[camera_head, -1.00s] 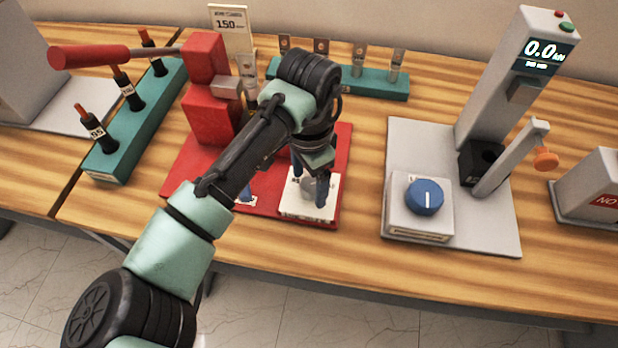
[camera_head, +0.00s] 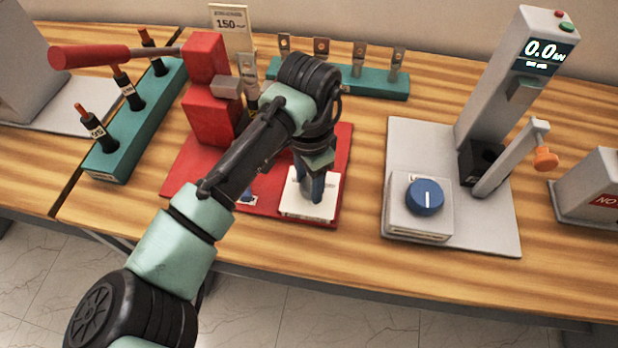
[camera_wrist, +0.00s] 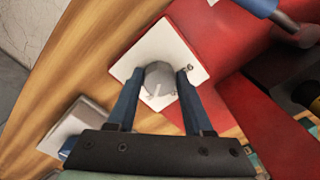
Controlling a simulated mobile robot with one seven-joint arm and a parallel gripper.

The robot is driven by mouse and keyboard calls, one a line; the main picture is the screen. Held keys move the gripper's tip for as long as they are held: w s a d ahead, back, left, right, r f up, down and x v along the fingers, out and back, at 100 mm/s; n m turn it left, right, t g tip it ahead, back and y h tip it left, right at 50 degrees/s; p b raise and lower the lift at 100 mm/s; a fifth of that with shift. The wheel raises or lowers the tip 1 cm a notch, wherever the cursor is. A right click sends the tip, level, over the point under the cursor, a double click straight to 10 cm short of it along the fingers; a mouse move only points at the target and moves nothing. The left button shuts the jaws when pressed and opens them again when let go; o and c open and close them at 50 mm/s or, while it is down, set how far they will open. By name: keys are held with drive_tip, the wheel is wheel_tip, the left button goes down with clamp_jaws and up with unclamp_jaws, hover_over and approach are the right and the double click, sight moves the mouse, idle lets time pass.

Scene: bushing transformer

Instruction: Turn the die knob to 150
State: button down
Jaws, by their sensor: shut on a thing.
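The die knob (camera_wrist: 160,80) is a grey round knob with a pale pointer line on a white square plate (camera_wrist: 137,59). The plate (camera_head: 294,207) sits at the front right of the red press base (camera_head: 344,150). My gripper (camera_wrist: 158,76) points down at the knob, its two dark blue fingers on opposite sides of it and shut on it. In the head view my gripper (camera_head: 311,188) largely hides the knob. The plate's scale marks are too small to read. A card (camera_head: 231,22) behind the press reads 150.
The red press (camera_head: 208,110) with its long handle (camera_head: 90,56) stands left of my gripper. A grey tester with a blue knob (camera_head: 425,197) stands to the right. Teal racks lie at the left (camera_head: 112,165) and back (camera_head: 380,84). Bare wood separates the press base and tester.

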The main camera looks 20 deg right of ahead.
drive_tip(key=shift+r+n+p, duration=0.1)
drive_tip(key=shift+n+p, duration=0.2)
drive_tip(key=shift+p, duration=0.05)
drive_tip(key=n+p, duration=0.2)
drive_tip(key=p, duration=0.1)
drive_tip(key=shift+s+d+r+n, duration=0.1)
drive_tip(key=shift+s+r+n, duration=0.1)
drive_tip(key=shift+n, duration=0.2)
drive_tip(key=n+p, duration=0.3)
drive_tip(key=p, duration=0.1)
drive_tip(key=shift+n, duration=0.3)
drive_tip(key=n+p, duration=0.2)
drive_tip(key=n, duration=0.1)
drive_tip(key=n+p, duration=0.1)
drive_tip(key=p, duration=0.1)
drive_tip(key=shift+f+n, duration=0.25)
drive_tip(key=shift+n, duration=0.05)
drive_tip(key=shift+w, duration=0.1)
drive_tip(key=shift+c, duration=1.5)
unclamp_jaws()
